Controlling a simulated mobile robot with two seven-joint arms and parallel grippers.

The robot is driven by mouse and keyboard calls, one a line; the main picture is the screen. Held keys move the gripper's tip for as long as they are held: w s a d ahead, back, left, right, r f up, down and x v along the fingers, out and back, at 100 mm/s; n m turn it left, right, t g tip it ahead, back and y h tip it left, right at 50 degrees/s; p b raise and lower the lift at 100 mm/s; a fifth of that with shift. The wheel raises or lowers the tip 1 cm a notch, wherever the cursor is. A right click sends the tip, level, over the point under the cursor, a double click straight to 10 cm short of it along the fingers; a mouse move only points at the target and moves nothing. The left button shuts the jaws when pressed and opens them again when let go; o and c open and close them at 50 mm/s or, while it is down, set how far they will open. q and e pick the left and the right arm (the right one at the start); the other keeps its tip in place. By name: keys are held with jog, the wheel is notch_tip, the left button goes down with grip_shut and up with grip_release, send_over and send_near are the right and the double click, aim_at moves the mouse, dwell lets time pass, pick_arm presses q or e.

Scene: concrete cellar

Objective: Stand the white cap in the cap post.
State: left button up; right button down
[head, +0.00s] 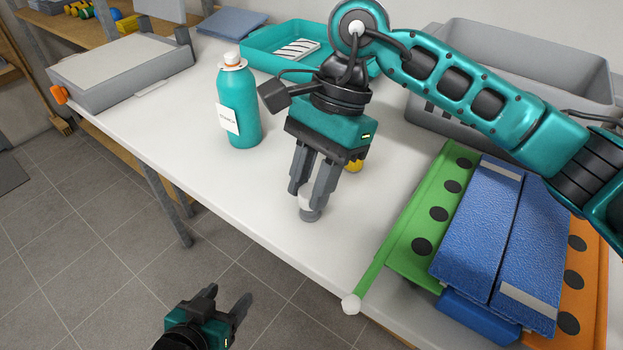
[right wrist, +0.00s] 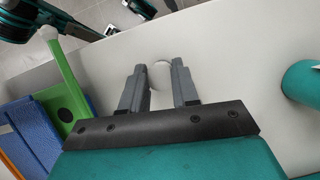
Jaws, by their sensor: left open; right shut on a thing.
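The white cap (head: 305,202) is between the fingertips of my right gripper (head: 308,194), which is shut on it. It also shows as a pale round shape (right wrist: 160,76) between the fingers in the right wrist view. A small grey piece (head: 311,215), which looks like the cap post, is directly under the cap on the white table. The fingers partly hide both, and I cannot tell whether the cap is seated in it or just above it. My left gripper (head: 228,298) is open and empty, low beyond the table's front edge.
A teal bottle (head: 238,110) stands left of my right gripper. A yellow thing (head: 354,166) is partly hidden behind it. A teal tray (head: 262,65) and grey crate (head: 500,50) stand behind.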

dwell(0.3)
jog(key=shift+f+b, duration=0.8)
jog(key=shift+b, duration=0.15)
jog(key=shift+f+b, duration=0.3)
jog(key=c, duration=0.8)
grip_release()
jog(key=shift+r, duration=0.1)
